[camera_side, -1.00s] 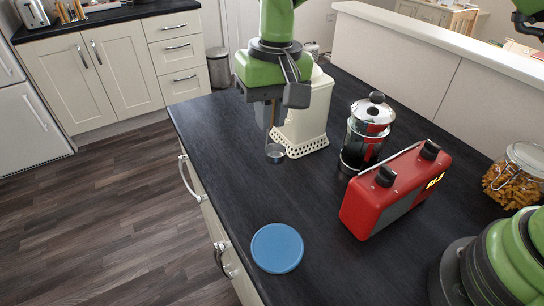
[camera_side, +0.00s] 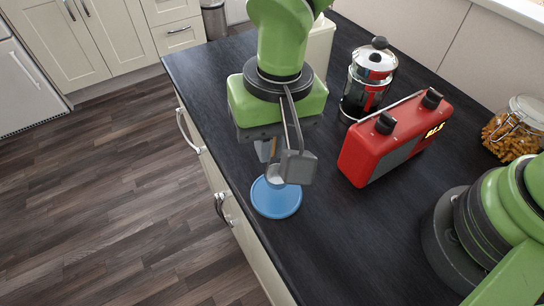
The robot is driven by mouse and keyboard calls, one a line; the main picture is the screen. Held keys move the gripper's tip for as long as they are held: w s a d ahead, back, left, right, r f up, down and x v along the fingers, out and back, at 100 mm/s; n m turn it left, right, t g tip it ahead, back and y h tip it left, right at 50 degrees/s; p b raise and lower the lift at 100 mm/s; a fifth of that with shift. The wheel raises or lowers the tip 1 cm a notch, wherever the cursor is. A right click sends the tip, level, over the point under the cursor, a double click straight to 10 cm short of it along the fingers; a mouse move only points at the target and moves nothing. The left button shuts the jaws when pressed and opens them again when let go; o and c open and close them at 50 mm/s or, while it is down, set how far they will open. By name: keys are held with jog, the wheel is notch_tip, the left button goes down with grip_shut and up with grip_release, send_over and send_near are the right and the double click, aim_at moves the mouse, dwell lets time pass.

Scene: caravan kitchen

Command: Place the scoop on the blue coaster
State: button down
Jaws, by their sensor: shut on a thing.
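The blue coaster (camera_side: 276,202) is a flat round disc lying on the dark worktop near its left edge. My gripper (camera_side: 274,158) is above the coaster's far part and is shut on the scoop (camera_side: 275,174), a small metal cup hanging below the jaws. The scoop overlaps the far part of the coaster in the picture. I cannot tell whether it touches the coaster or hangs just above it. The jaws and a grey finger part hide some of the scoop and its handle.
A red radio (camera_side: 390,142) stands right of the coaster, with a French press (camera_side: 368,82) behind it. A cream holder (camera_side: 319,45) is partly hidden behind my arm. A pasta jar (camera_side: 514,133) stands at the far right. The worktop (camera_side: 330,235) right of the coaster is clear.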

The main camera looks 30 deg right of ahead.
jog(key=shift+f, duration=1.8)
jog(key=shift+f, duration=0.1)
jog(key=c, duration=1.2)
grip_release()
jog(key=shift+o, duration=0.2)
notch_tip(320, 180, up, 12)
jog(key=s+d+r+m+t+y, duration=0.1)
jog(key=s+d+r+t, duration=0.1)
jog(key=d+r, duration=0.85)
jog(key=s+d+t, duration=0.5)
jog(key=s+d, duration=0.3)
jog(key=d, duration=0.2)
jog(key=shift+s+d+m, duration=0.15)
jog(key=shift+s+m, duration=0.1)
jog(key=shift+m, duration=0.15)
